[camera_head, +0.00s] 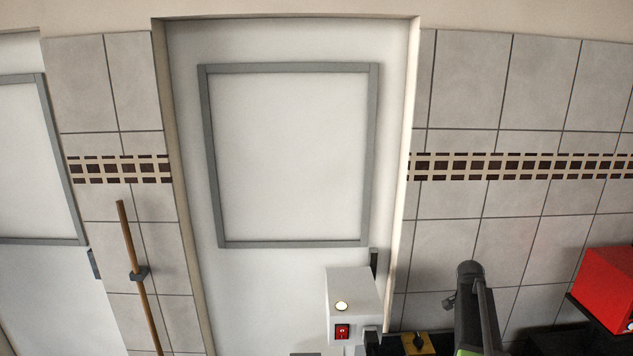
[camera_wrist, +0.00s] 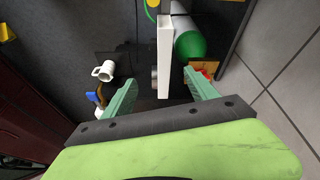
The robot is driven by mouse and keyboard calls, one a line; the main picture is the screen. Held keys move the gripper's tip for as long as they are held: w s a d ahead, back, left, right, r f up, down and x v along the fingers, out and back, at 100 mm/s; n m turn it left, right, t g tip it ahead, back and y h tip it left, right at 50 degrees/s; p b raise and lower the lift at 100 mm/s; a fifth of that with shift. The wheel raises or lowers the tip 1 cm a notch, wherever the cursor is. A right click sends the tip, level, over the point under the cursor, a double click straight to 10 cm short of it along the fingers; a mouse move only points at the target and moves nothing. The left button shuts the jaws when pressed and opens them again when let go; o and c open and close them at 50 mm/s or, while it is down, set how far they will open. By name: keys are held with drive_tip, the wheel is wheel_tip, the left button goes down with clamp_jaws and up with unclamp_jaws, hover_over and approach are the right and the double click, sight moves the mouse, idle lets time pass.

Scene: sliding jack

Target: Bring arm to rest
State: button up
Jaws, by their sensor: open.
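My gripper (camera_wrist: 160,75) is open in the wrist view, its two pale green fingers spread wide. Nothing is held between them. A dark worktop (camera_wrist: 130,30) lies beyond the fingers. A white upright panel (camera_wrist: 164,55) and a green-ended cylinder (camera_wrist: 190,43) show past the fingertips. I cannot tell how far they are from the fingers. In the head view, part of my dark arm rises at the lower right, and the fingers are out of sight there.
A white mug (camera_wrist: 104,72) and a blue-and-brown object (camera_wrist: 95,97) are left of the fingers. The head view shows a white door (camera_head: 290,150), a white box with a red switch (camera_head: 352,297), a wooden stick (camera_head: 132,250) and a red box (camera_head: 608,285). Tiled floor (camera_wrist: 285,60) lies right.

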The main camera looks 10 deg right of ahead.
drive_tip(key=s+a+n+y, duration=0.1)
drive_tip(key=s+a+n, duration=0.35)
drive_tip(key=a, duration=0.85)
drive_tip(key=s+a+f+n+y, duration=0.1)
drive_tip(key=s+a+n+y, duration=0.15)
drive_tip(key=a+n, duration=0.75)
drive_tip(key=s+a+n, duration=0.2)
drive_tip(key=s+a, duration=0.2)
drive_tip(key=a, duration=1.3)
wheel_tip(320, 180, down, 11)
drive_tip(key=b, duration=1)
drive_tip(key=shift+w+d+r, duration=0.15)
drive_tip(key=shift+w+d, duration=0.1)
drive_tip(key=shift+w, duration=0.2)
